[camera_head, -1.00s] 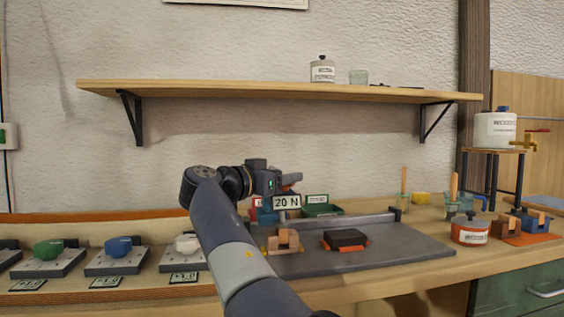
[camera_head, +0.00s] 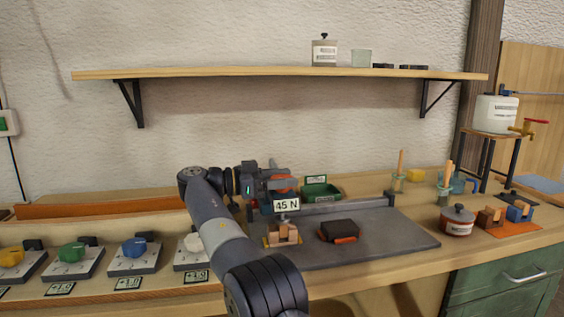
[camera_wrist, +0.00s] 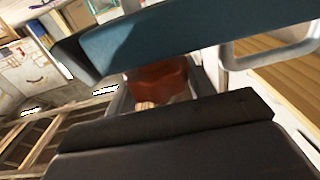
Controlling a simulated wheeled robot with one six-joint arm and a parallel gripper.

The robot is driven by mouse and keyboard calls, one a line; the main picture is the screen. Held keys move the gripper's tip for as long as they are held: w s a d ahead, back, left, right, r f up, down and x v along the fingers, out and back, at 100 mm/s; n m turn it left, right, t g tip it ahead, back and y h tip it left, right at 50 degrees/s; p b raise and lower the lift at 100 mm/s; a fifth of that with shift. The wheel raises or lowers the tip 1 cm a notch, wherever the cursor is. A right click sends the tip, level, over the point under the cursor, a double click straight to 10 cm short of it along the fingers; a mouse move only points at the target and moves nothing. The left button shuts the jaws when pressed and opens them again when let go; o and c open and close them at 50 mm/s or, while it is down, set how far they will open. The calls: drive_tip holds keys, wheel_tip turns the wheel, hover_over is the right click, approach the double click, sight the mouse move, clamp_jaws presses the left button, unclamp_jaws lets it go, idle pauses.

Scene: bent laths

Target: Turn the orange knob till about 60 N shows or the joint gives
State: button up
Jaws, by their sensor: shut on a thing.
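The orange knob (camera_head: 282,182) is mostly hidden by my gripper (camera_head: 275,185), which is shut on it. In the wrist view, the orange knob (camera_wrist: 158,80) shows between a teal finger and a dark finger. Below it, a display (camera_head: 286,206) reads 45 N. Under the display, a pale wooden joint piece (camera_head: 283,234) sits on the grey plate; I see no clear break in it, though it is small.
A black block with orange parts (camera_head: 338,231) lies on the grey plate (camera_head: 390,244). A green tray (camera_head: 322,191) stands behind. Dial boxes with coloured knobs, such as the blue one (camera_head: 134,246), line the left. A lidded pot (camera_head: 457,220) stands at right.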

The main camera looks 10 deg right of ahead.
drive_tip(key=shift+f+m+g+p, duration=0.1)
drive_tip(key=shift+m+g+p, duration=0.3)
drive_tip(key=shift+g+p, duration=0.5)
drive_tip(key=o, duration=1)
drive_tip(key=shift+c, duration=0.2)
drive_tip(key=shift+a, duration=0.1)
